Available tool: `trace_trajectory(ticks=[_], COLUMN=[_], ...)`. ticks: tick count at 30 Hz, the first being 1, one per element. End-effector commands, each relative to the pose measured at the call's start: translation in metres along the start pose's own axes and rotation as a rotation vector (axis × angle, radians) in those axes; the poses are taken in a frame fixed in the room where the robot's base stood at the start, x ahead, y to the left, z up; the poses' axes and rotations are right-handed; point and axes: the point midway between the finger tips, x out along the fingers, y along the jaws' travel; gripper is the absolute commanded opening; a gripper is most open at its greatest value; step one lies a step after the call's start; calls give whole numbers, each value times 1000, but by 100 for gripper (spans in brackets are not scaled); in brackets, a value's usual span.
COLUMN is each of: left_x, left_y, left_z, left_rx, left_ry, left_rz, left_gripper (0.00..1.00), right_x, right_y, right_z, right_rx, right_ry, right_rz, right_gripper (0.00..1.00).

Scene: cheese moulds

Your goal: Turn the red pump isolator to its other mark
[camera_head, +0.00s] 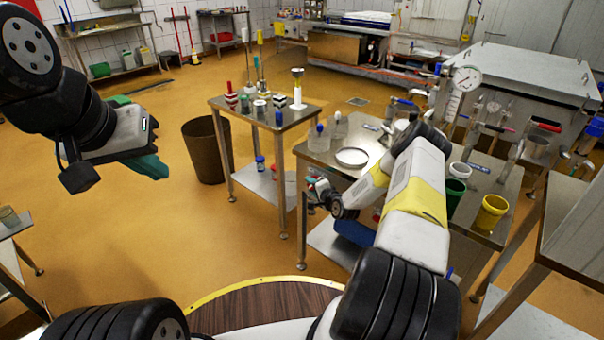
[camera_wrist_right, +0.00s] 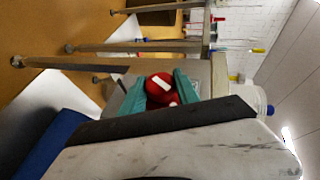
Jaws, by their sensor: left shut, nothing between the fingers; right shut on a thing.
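The red pump isolator (camera_wrist_right: 162,84) is a round red knob with white marks on it, seen in the right wrist view. The teal fingers of my right gripper (camera_wrist_right: 160,90) are on either side of it, shut on it. My left gripper (camera_head: 152,166) is shut and empty, held up over the floor at the left. Its fingers are partly hidden by its own body.
The steel table (camera_head: 320,157) carries a round white dish (camera_head: 352,157), clear bottles, a green cup (camera_head: 453,194) and a yellow cup (camera_head: 491,212). A smaller side table (camera_head: 262,118) holds several small items. A brown bin (camera_head: 207,150) stands beside it.

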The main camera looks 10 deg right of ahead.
Motion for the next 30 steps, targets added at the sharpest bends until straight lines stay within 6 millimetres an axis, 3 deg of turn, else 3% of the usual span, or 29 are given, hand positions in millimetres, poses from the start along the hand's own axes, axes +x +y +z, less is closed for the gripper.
trace_trajectory(ticks=[30], left_x=[0], left_y=[0], left_z=[0], left_rx=[0], left_ry=[0], left_rz=[0], left_gripper=[0], right_x=[4], right_y=[-6], right_z=[4], right_rx=[-385], right_ry=[-42], right_rz=[874], right_gripper=[0])
